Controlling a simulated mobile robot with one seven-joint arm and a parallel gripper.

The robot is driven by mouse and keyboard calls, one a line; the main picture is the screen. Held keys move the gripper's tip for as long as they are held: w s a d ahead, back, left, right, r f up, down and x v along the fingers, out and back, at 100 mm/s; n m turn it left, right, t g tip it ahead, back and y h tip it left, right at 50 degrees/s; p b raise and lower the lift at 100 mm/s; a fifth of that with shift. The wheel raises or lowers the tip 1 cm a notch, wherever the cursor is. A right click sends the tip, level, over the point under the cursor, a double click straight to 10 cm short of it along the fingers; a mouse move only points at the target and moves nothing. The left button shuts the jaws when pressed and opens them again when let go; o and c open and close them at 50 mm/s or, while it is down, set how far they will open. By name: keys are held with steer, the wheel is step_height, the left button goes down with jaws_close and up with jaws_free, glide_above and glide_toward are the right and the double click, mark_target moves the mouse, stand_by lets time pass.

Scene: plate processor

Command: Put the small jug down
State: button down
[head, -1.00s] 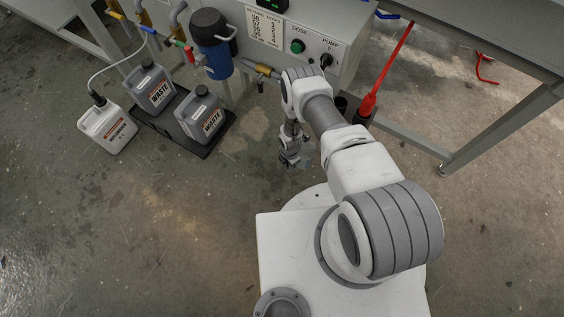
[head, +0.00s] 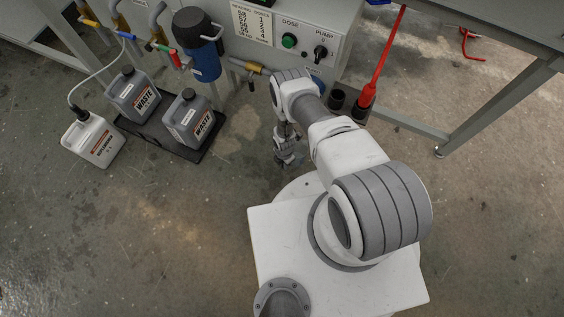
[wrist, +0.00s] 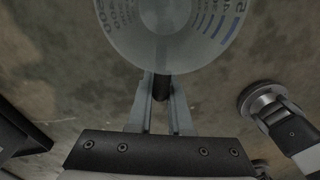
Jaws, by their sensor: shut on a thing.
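The small jug (wrist: 165,35) is a round, translucent vessel with printed graduation marks at the top of the wrist view. My gripper (wrist: 162,92) is shut on its dark handle, with one finger on each side. The jug's far edge is cut off by the top of the picture. The floor shows around and beyond it. In the head view my gripper (head: 287,160) hangs below the forearm, left of my arm and in front of the machine. I cannot make out the jug clearly there.
Two grey waste canisters (head: 193,120) stand on a black tray (head: 205,150) at the left, with a white canister (head: 92,140) beside it. The machine's panel (head: 303,38) is behind. Black cups (head: 337,98) and a red tool (head: 368,85) are right of the forearm. Open floor (head: 150,230) lies left.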

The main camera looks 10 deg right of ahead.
steer(key=shift+f, duration=0.1)
steer(key=c, duration=0.8)
jaws_free()
steer(key=shift+c, duration=0.2)
step_height(320, 180, up, 12)
steer(key=p, duration=0.5)
steer(key=shift+r, duration=0.2)
